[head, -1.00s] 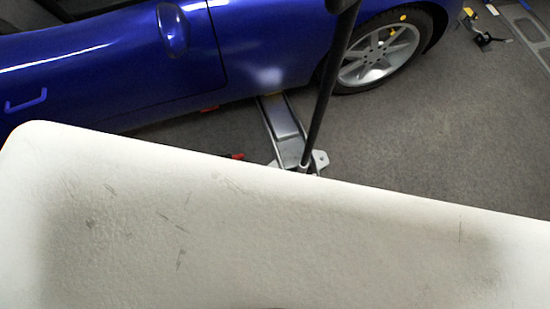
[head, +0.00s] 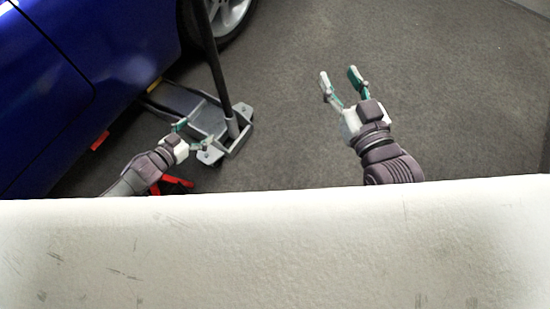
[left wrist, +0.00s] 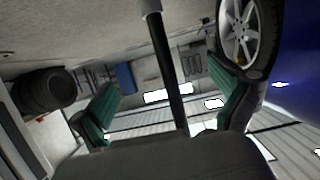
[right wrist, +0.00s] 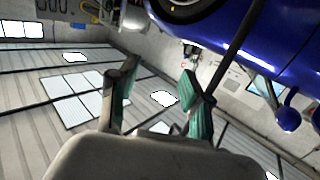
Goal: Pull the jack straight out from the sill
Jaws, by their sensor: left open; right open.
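The grey floor jack (head: 205,115) has its front end under the sill of the blue car (head: 100,60). Its black handle (head: 214,60) rises from a socket at its rear end. My left gripper (head: 190,132) is open at the near left side of the jack's rear end. In the left wrist view the handle (left wrist: 168,70) shows between the open fingers, but I cannot tell its depth. My right gripper (head: 340,82) is open and empty over bare floor, to the right of the jack. The handle also shows in the right wrist view (right wrist: 232,50), beside the right finger.
A car wheel (head: 228,15) is behind the handle. Red parts (head: 178,181) lie on the floor near my left wrist. The grey floor (head: 450,90) to the right is clear. A white surface fills the bottom of the head view.

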